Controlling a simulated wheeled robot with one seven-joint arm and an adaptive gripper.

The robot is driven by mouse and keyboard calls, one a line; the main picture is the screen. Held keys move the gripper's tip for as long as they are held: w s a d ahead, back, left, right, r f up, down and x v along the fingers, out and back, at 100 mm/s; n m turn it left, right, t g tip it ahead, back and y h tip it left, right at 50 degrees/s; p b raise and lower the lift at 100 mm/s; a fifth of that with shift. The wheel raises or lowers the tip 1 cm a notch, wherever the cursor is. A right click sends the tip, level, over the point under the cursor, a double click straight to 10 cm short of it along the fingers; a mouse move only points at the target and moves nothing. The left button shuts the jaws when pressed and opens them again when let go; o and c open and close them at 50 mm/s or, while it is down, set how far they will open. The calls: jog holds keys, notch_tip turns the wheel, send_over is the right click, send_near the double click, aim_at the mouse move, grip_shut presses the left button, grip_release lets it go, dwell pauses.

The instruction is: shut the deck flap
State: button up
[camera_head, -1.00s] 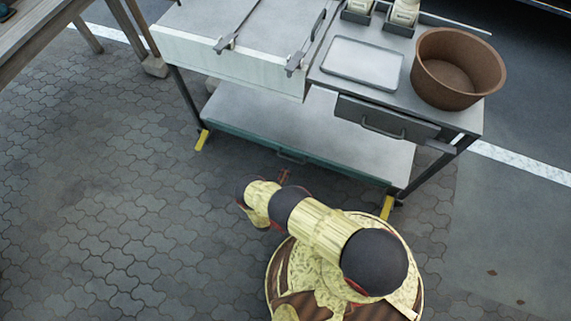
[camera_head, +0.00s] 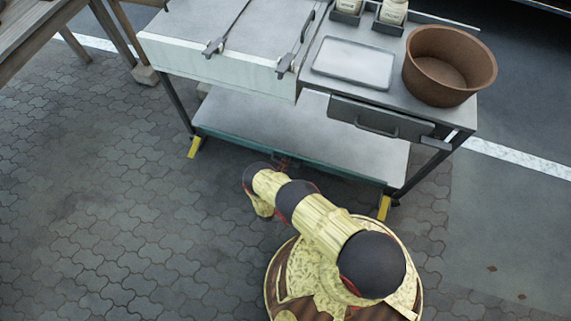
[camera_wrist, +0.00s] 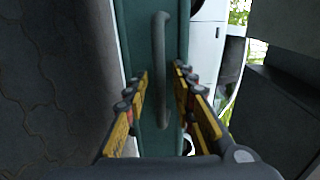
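The cart's lower deck is a pale panel (camera_head: 300,133) with a green front edge (camera_head: 230,139); I take this to be the deck flap, and how far it stands open I cannot tell. In the wrist view, the green face (camera_wrist: 137,25) carries a grey bar handle (camera_wrist: 160,50). My gripper (camera_wrist: 161,80) is open, with one yellow-and-black finger on each side of the handle's line. Whether the fingers touch the handle is unclear. In the head view, my gripper (camera_head: 284,164) is at the green edge, and my arm hides most of it and the handle.
Above the deck are a grey drawer (camera_head: 380,121) with a handle, a pale tray (camera_head: 353,63), a brown pot (camera_head: 449,66) and holders with jars (camera_head: 392,12). Yellow feet (camera_head: 195,146) stand under the cart. Paved floor (camera_head: 100,220) to the left is clear.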

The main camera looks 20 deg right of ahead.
jog(key=shift+c, duration=0.6)
grip_shut()
